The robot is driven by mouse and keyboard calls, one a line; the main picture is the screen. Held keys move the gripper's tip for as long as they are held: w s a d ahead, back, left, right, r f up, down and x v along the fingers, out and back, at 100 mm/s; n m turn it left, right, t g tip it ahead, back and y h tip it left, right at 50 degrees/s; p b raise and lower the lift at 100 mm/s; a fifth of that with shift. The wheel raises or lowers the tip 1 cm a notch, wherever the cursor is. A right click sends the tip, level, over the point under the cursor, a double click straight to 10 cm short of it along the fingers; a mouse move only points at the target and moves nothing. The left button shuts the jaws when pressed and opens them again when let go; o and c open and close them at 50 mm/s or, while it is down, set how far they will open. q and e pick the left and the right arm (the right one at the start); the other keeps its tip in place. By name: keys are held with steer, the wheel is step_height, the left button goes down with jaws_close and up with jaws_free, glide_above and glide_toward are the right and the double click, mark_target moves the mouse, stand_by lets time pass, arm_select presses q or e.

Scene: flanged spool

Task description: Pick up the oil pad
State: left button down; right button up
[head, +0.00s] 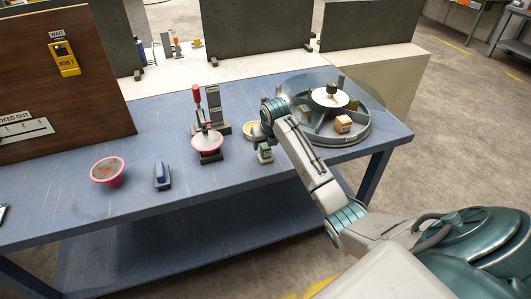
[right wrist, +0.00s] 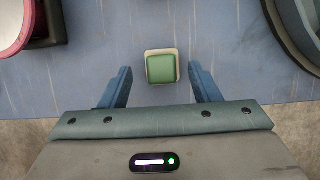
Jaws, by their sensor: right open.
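The oil pad, which I take to be the small green-topped block with a pale rim, shows in the right wrist view (right wrist: 161,67). It sits on the blue table, and in the head view it is the small green block (head: 265,153) near the front edge. My right gripper (right wrist: 160,75) is open, its two blue fingers on either side of the pad with a gap to each. In the head view my right arm reaches over from the right and its fingers are hard to make out. My left gripper is not in view.
A pink-rimmed dish on a red-handled stand (head: 208,143) is left of the pad. A round divided tray with a clear cover (head: 350,130) is to the right. A pink bowl (head: 106,171) and blue block (head: 163,176) stand further left.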

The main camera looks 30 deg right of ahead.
mark_target(266, 146)
steer(key=p+x, duration=0.1)
steer(key=x, duration=0.2)
steer(key=shift+f+p, duration=0.2)
steer(key=shift+p, duration=0.1)
steer(key=shift+w+d+f, duration=0.15)
steer(key=shift+w+f, duration=0.1)
steer(key=shift+f, duration=0.4)
steer(key=shift+c, duration=0.5)
steer(key=c, duration=1)
